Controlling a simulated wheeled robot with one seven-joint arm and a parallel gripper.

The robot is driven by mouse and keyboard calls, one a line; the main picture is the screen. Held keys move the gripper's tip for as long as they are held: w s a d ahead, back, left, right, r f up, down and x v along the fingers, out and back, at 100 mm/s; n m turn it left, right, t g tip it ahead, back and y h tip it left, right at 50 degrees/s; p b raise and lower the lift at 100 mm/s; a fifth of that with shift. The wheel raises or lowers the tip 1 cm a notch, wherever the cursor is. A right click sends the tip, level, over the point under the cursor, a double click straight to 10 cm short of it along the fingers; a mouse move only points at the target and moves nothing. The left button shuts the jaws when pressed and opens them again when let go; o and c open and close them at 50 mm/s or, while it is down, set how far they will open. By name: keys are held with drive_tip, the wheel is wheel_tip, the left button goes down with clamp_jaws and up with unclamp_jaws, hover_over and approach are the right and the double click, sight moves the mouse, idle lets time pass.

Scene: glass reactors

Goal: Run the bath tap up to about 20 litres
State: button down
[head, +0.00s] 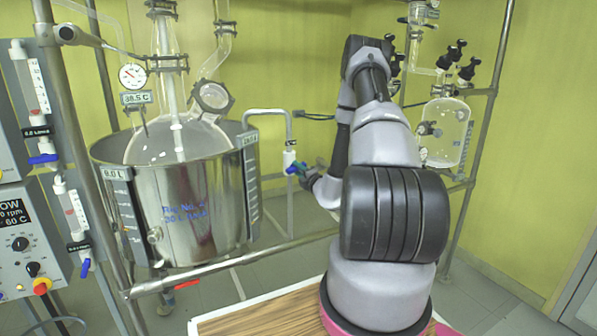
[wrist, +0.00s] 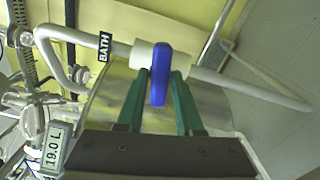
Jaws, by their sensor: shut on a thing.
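The bath tap is a white valve body (wrist: 146,54) on a pale pipe, labelled BATH, with a blue lever (wrist: 158,75). My gripper (wrist: 158,88) has its two green fingers on either side of the blue lever and is shut on it. In the head view my gripper (head: 303,170) is at the tap (head: 289,158), right of the steel bath (head: 195,205). A display (wrist: 54,148) in the wrist view reads 19.0 L. In the head view the display on the bath's right gauge (head: 250,140) is too small to read surely. Water flow is not visible.
A glass reactor (head: 165,140) sits in the bath, with a dial and a 38.5 C display (head: 136,98). A left gauge (head: 115,174) reads 8.0 L. Metal frame rails (head: 225,262) cross in front. A glass vessel (head: 445,130) hangs at the right. A wooden surface (head: 265,312) lies below.

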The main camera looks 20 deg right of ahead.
drive_tip(key=shift+m, duration=1.1)
drive_tip(key=shift+f, duration=0.1)
drive_tip(key=c, duration=0.7)
unclamp_jaws()
drive_tip(key=s, duration=1.1)
drive_tip(key=shift+d, duration=0.2)
